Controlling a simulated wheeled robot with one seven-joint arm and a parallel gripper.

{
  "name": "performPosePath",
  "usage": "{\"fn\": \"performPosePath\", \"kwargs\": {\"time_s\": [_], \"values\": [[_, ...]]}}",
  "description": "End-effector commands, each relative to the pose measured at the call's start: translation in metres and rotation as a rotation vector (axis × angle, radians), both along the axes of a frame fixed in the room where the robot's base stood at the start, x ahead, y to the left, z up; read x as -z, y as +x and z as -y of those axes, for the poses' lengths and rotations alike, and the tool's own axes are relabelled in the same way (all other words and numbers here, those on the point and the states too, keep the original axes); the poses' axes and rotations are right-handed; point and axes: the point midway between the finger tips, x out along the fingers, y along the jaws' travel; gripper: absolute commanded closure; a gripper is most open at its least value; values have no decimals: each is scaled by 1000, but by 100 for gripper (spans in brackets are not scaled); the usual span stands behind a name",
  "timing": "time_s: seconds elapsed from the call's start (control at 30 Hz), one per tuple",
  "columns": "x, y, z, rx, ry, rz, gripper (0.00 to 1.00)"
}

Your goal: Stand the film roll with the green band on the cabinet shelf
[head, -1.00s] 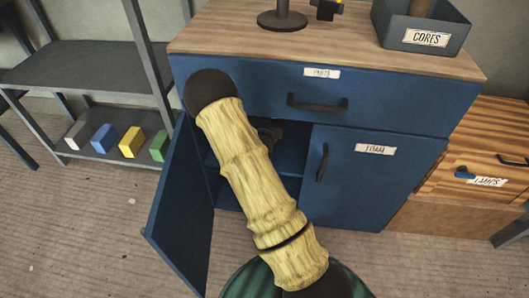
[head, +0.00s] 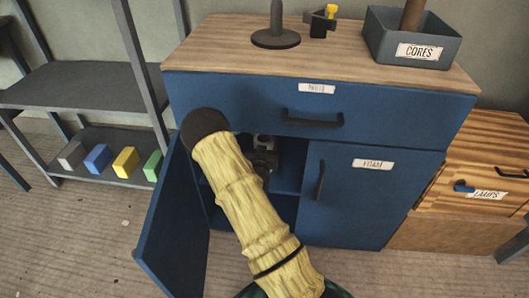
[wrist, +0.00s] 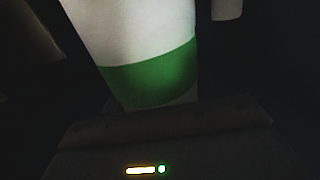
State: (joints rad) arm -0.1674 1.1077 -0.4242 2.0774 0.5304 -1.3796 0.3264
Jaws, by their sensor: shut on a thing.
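The film roll with the green band (wrist: 150,75) fills the upper middle of the wrist view. It is white, with the band near its lower end, and looks slightly tilted there. My gripper (head: 263,160) is shut on it, inside the open left compartment of the blue cabinet (head: 225,92). In the head view my arm covers much of the opening, and the roll cannot be clearly made out. A shelf (head: 287,180) shows dimly inside. I cannot tell whether the roll touches it.
The cabinet's left door (head: 172,220) stands open beside my arm. The FOAM door (head: 355,205) is closed. Another pale object (wrist: 227,8) shows at the wrist view's top right. A grey CORES bin (head: 412,45) and a dark stand (head: 276,35) are on the cabinet top.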

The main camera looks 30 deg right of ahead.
Motion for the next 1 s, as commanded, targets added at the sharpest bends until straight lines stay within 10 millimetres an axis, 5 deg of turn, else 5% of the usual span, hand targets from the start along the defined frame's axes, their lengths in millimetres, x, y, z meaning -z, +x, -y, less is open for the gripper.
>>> {"fn": "performPosePath", "kwargs": {"time_s": [0.33, 0.77, 0.8, 0.87, 1.0], "values": [[36, 0, 0, 1, -1, 0, 76], [40, 0, 0, 1, -1, 2, 76], [40, 0, 0, 0, 1, -1, 32], [40, 0, 0, 0, 1, -1, 20], [40, 0, 0, 0, 1, -1, 18]]}}
